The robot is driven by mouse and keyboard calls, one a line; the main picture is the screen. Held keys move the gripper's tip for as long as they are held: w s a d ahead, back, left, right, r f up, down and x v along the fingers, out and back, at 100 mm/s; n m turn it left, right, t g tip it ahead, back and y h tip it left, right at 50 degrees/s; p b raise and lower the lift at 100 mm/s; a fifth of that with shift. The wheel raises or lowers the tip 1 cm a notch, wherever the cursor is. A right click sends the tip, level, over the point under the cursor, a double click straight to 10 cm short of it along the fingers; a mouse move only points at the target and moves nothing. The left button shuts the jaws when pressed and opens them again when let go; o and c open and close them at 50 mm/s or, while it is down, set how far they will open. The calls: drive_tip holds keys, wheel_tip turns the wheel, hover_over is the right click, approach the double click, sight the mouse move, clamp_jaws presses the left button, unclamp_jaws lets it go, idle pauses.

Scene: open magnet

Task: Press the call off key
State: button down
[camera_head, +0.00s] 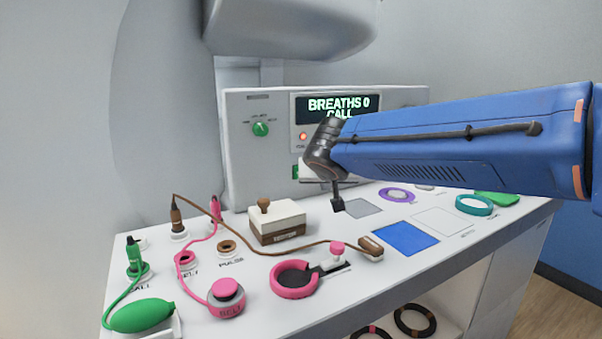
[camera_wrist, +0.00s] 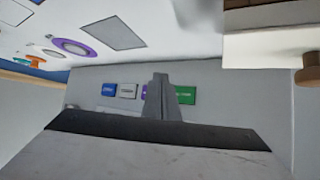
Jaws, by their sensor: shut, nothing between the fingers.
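A row of coloured keys shows on the console's front panel in the wrist view: a blue key (camera_wrist: 109,86), a grey key (camera_wrist: 127,90), a purple key mostly hidden by my fingers, and a green key (camera_wrist: 186,95). Their lettering is too small to read, so I cannot tell which is call off. My gripper (camera_wrist: 162,80) is shut and empty, with its fingers in front of the row, between the grey and green keys. The display (camera_head: 338,107) reads "BREATHS 0 CALL".
A red lamp (camera_head: 303,136) glows below the display beside a green knob (camera_head: 261,129). Pink, green and brown corded items crowd the front left; a blue square (camera_head: 405,238) lies on the right.

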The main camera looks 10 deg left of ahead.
drive_tip(key=shift+w, duration=0.1)
drive_tip(key=w+a, duration=0.4)
drive_tip(key=w, duration=0.3)
drive_tip(key=shift+a, duration=0.4)
drive_tip(key=shift+w+a, duration=0.5)
drive_tip(key=shift+w, duration=0.25)
idle(2.9)
drive_tip(key=shift+s+d, duration=0.1)
idle(0.3)
drive_tip(key=shift+s+d, duration=0.4)
drive_tip(key=shift+s, duration=0.25)
drive_tip(key=s+d, duration=0.1)
drive_tip(key=s, duration=0.1)
drive_tip(key=s+d, duration=0.1)
drive_tip(key=s, duration=0.1)
drive_tip(key=shift+d, duration=0.4)
drive_tip(key=shift+d, duration=0.1)
idle(0.6)
